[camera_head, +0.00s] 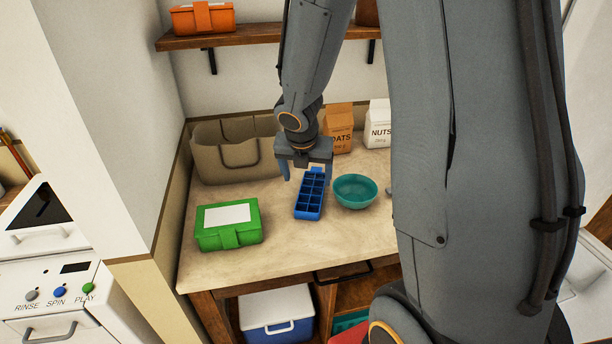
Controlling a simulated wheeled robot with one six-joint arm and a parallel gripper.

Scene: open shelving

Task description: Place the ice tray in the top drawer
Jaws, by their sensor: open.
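The blue ice tray (309,197) lies on the light countertop in the middle of the head view, its rows of square cells facing up. My gripper (305,172) is open above the tray's far end. Its blue-tipped left finger shows left of the tray; whether the fingers touch the tray I cannot tell. A drawer front with a dark handle (343,271) shows under the counter's front edge, right of the middle. It looks shut, and my arm hides part of that area.
A green box (228,224) lies left of the tray and a teal bowl (356,191) right of it. A beige basket (233,152), an oats bag (338,127) and a nuts bag (378,124) stand behind. A blue cooler (277,318) sits below. The counter's front strip (300,251) is clear.

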